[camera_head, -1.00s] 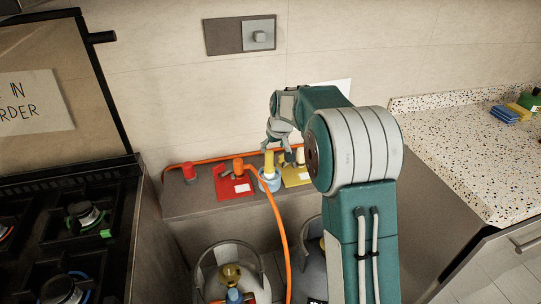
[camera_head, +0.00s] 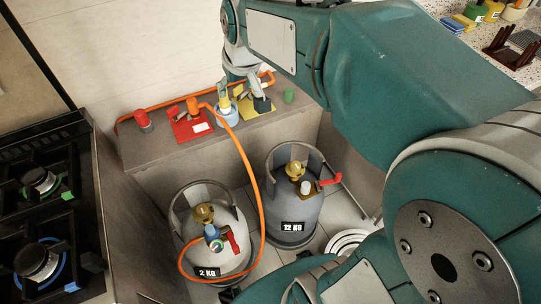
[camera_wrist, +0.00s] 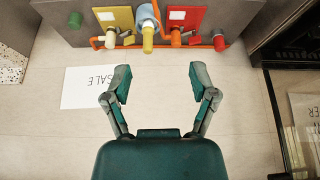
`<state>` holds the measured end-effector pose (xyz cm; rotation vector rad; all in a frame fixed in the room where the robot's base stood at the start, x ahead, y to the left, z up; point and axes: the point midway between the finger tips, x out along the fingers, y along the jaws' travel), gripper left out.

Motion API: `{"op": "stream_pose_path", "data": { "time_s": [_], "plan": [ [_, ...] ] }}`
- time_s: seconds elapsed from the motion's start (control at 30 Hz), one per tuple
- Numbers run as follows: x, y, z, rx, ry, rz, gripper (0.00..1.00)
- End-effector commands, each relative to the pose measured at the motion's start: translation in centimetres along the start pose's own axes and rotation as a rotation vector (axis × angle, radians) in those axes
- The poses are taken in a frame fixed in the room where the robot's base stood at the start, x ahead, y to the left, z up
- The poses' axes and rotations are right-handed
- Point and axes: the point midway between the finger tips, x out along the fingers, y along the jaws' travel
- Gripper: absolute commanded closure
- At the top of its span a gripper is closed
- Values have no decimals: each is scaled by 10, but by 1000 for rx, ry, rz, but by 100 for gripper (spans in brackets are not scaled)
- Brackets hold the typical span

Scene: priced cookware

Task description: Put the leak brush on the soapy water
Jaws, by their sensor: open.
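A light blue round container (camera_head: 227,117), perhaps the soapy water, stands on the grey ledge between a red plate and a yellow plate. A yellow upright piece (camera_head: 224,101) rises in or right behind it; I cannot tell whether this is the leak brush. In the wrist view the blue container (camera_wrist: 146,14) and the yellow piece (camera_wrist: 148,38) show at the top, beyond my fingers. My gripper (camera_wrist: 161,82) is open and empty, with pale wall between its fingers. In the head view my gripper (camera_head: 243,92) is over the ledge, close to the yellow plate and partly covering it.
An orange hose (camera_head: 246,160) runs from the ledge to a light grey gas cylinder (camera_head: 214,245). A darker cylinder (camera_head: 297,215) marked 12 KG stands beside it. A red cap (camera_head: 142,119) and a red plate (camera_head: 190,126) are on the ledge. A stove (camera_head: 40,220) is at left.

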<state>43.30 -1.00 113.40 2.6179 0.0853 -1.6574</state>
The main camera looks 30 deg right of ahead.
Motion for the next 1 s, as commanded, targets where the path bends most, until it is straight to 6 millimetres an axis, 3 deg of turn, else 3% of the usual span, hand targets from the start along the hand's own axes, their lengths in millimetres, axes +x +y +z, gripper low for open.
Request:
{"op": "stream_pose_path", "data": {
  "time_s": [0.2,0.5,0.7,1.0],
  "plan": [
    [-35,-12,68,22,22,10,25],
    [-52,-22,154,55,45,23,25],
    [-51,-24,176,64,49,27,25],
    [-51,-24,176,64,49,26,25]
  ]
}}
